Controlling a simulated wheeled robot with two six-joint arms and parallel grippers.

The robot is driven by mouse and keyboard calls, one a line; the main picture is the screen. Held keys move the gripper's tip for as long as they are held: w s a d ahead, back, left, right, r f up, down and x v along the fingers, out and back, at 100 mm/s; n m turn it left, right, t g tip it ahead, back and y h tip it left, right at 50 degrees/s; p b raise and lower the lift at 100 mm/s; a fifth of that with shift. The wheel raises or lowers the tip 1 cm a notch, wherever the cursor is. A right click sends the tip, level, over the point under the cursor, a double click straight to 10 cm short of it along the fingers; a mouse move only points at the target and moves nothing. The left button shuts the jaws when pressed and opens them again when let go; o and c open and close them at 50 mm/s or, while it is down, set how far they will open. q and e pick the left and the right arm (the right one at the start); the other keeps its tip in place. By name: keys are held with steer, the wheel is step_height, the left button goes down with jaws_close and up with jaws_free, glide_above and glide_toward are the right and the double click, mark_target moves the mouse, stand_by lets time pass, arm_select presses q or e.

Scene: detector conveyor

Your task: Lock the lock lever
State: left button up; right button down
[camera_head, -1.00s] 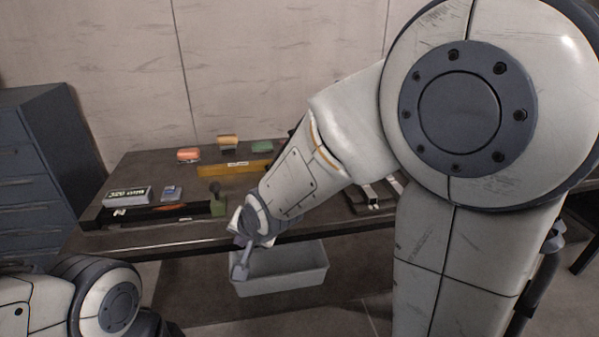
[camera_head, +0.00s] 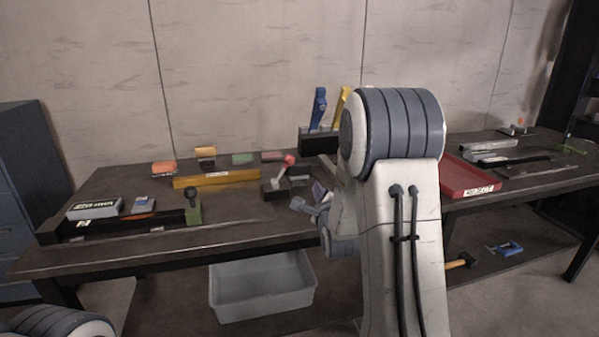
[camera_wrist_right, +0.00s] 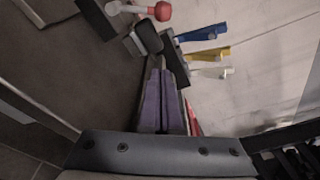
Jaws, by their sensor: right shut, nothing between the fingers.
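A lever with a red ball knob (camera_head: 289,160), likely the lock lever, stands on a small black base on the table. Its light arm leans up to the right. In the right wrist view the red knob (camera_wrist_right: 162,11) and pale arm show at the top edge. My right gripper (camera_head: 314,197) is just right of and nearer than the lever, apart from it. Its purple-grey fingers (camera_wrist_right: 157,70) are together and empty, pointing towards a dark block. My left gripper is out of view; only part of my left arm shows at the bottom left.
A black-knobbed lever on a green block (camera_head: 193,213) ends the dark rail at left. A yellow bar (camera_head: 217,178) lies behind it. A black holder (camera_head: 318,143) with blue and yellow handles stands behind. A red tray (camera_head: 466,180) is right, a grey bin (camera_head: 262,288) below.

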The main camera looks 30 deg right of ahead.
mark_target(285, 169)
steer(key=shift+w, duration=0.1)
steer(key=x, duration=0.8)
steer(key=shift+w+d, duration=0.1)
steer(key=shift+w, duration=0.3)
steer(key=w+a+r, duration=0.1)
steer(key=w+a+p, duration=0.1)
steer(key=w, duration=0.1)
steer(key=shift+w+a+r, duration=0.1)
steer(key=shift+a+r, duration=0.1)
steer(key=shift+r, duration=0.2)
steer(key=shift+d, duration=0.1)
